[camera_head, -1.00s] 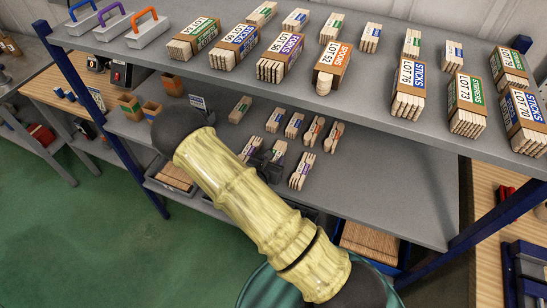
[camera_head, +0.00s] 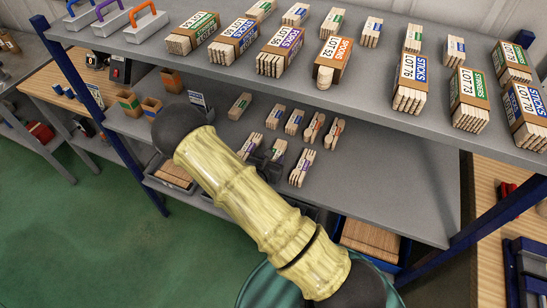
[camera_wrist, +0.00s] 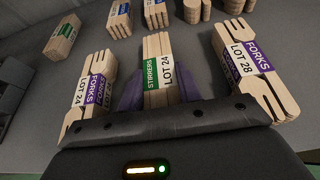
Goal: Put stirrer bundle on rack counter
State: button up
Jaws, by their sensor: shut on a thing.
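The stirrer bundle (camera_wrist: 158,70), pale sticks with a green and white band reading STIRRERS LOT 24, is between the two purple fingers of my gripper (camera_wrist: 158,92) in the wrist view. The fingers are shut on its sides. In the head view the bundle (camera_head: 279,150) shows small beside my dark gripper (camera_head: 266,158), low over the grey lower shelf (camera_head: 390,195) of the rack. My yellow arm hides part of that shelf. I cannot tell whether the bundle touches the shelf.
Fork bundles stand close on the left (camera_wrist: 92,90) and right (camera_wrist: 250,70) of my gripper. More bundles are behind, including another stirrer bundle (camera_wrist: 62,38). The upper shelf (camera_head: 385,125) overhangs, carrying larger bundles. The lower shelf's right part is bare. A blue post (camera_head: 480,215) stands right.

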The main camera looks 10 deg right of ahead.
jog(key=shift+f, duration=0.25)
jog(key=o, duration=1.2)
jog(key=shift+c, duration=0.2)
jog(key=shift+s+a+r, duration=0.1)
jog(key=shift+s, duration=0.05)
jog(key=b+v, duration=0.3)
jog(key=v, duration=1.4)
jog(key=shift+b, duration=0.35)
jog(key=shift+s, duration=0.15)
